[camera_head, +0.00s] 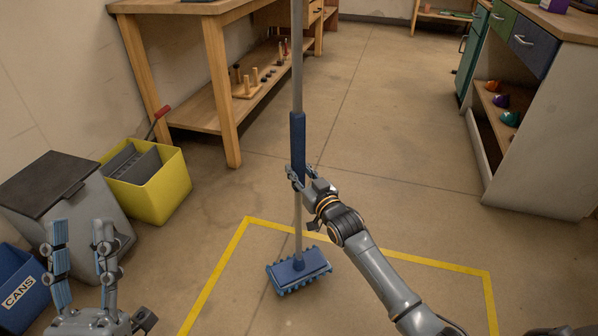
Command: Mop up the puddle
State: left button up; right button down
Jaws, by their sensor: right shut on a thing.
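A mop with a grey pole, a blue sleeve (298,135) and a flat blue head (299,269) stands nearly upright in the middle of the head view. Its head is at the floor inside a yellow taped outline (420,262). My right gripper (303,180) is shut on the mop pole, around the lower end of the blue sleeve. My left gripper (82,250) is open and empty at the lower left, in front of the grey bin. I cannot make out a clear puddle edge on the floor.
A yellow bucket (165,197), a grey bin with a dark lid (60,190) and a blue CANS bin (18,290) stand at the left. A wooden workbench (222,95) is behind them. A cabinet (535,165) stands at the right. The middle floor is clear.

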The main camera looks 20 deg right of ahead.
pick_arm(q)
jog(key=shift+w+d+f+g+y, duration=0.1)
jog(key=shift+w+f+g+y, duration=0.3)
jog(key=shift+w+f+g, duration=0.3)
